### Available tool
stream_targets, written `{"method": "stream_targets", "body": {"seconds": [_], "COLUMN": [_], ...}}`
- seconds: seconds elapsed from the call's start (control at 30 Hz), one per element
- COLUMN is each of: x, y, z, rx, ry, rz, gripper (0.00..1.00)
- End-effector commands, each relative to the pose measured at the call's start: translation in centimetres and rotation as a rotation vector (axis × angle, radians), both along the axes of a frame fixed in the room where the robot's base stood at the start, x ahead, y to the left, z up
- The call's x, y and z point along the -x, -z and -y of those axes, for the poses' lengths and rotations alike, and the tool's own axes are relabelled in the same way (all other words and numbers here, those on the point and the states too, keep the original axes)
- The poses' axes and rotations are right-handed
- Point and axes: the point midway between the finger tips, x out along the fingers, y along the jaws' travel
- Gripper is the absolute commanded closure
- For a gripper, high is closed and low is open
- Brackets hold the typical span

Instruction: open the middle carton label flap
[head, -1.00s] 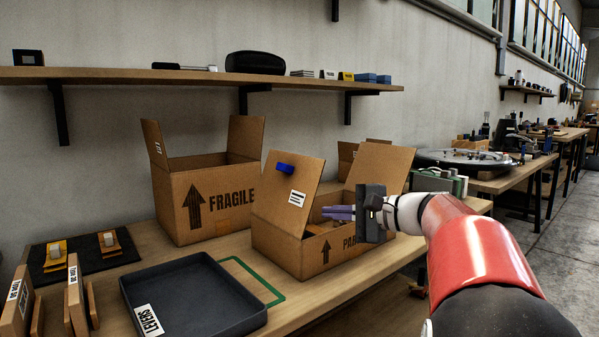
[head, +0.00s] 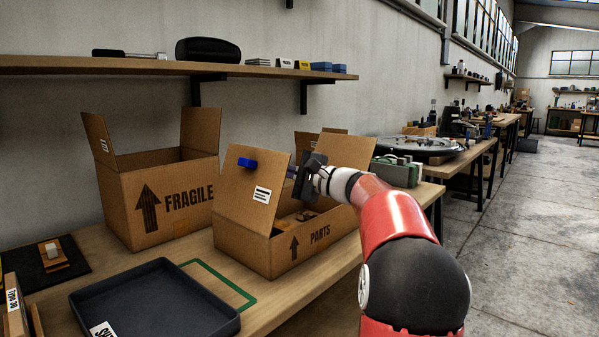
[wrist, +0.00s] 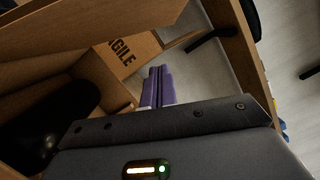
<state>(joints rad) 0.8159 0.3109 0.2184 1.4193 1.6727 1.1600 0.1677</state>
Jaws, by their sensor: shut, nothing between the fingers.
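The middle carton (head: 283,254), marked PARTS, stands open on the bench in the head view. Its label flap (head: 237,190) stands up on the left side, with a white label (head: 262,195) and a blue tab (head: 247,163) on its outer face. My gripper (head: 291,172) is just right of the flap's upper right edge, above the carton opening. Its fingertips are partly hidden there, and I cannot tell whether they touch the flap. In the wrist view its purple fingers (wrist: 158,86) are together and empty.
The FRAGILE carton (head: 160,207) stands behind to the left, its flaps up. A dark tray (head: 150,305) lies at the front left. A shelf (head: 150,66) runs along the wall above. Another flap of the middle carton (head: 345,152) stands behind my gripper.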

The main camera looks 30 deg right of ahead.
Motion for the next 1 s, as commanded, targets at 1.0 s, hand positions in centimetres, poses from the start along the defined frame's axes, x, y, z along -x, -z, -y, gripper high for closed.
{"method": "stream_targets", "body": {"seconds": [1.0], "x": [0.8], "y": [-1.7], "z": [-4.4], "rx": [0.043], "ry": [0.000], "rz": [0.015], "gripper": [1.00]}}
